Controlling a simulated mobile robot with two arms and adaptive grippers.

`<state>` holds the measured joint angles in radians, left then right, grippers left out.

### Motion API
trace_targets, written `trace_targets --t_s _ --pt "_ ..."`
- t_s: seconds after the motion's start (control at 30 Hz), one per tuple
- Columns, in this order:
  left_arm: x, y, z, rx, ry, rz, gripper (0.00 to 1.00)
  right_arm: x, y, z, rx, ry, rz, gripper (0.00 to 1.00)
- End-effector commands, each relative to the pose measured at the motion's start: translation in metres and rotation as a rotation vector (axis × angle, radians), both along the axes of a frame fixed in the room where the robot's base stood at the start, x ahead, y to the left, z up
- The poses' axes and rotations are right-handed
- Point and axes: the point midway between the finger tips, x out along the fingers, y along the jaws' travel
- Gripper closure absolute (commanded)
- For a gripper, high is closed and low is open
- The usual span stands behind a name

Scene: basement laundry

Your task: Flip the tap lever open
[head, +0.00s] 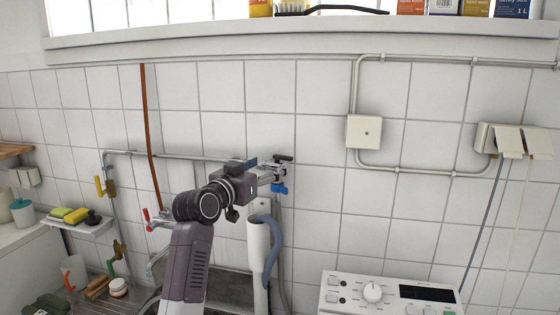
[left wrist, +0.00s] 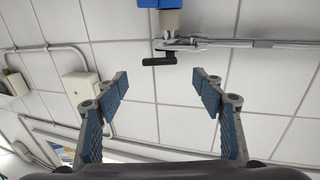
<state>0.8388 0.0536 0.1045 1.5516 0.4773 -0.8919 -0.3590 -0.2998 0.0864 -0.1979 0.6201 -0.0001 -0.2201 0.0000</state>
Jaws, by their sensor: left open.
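A wall tap with a black lever (head: 283,158) sits at the end of the wall pipe, with a blue fitting (head: 279,189) below it. In the left wrist view the black lever (left wrist: 158,61) lies sideways beside the metal tap body (left wrist: 185,43), and the blue fitting (left wrist: 158,4) is at the top edge. My left gripper (head: 271,171) is at the tap in the head view, partly covering it. In the wrist view its fingers (left wrist: 163,82) are spread wide, with the lever ahead of the gap and nothing between them. I cannot tell if any finger touches the tap. My right gripper is not in view.
A grey-blue hose (head: 272,253) and a white pipe hang below the tap. A sink (head: 235,290) is under them. A red-handled tap (head: 147,214) is left of my arm. A white machine (head: 390,292) stands at lower right, and a junction box (head: 364,131) is on the wall.

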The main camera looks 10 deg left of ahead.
Motion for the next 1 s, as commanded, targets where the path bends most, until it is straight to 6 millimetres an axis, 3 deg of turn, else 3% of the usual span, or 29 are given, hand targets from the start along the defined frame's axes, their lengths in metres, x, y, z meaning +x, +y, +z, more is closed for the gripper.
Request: trace_targets --t_s 0.6,1.0 --pt "0.063 -0.016 0.000 -0.002 0.004 0.000 0.38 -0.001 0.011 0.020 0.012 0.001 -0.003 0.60" --pt "0.074 -0.019 -0.001 -0.001 0.002 0.000 0.38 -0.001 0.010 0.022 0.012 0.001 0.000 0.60"
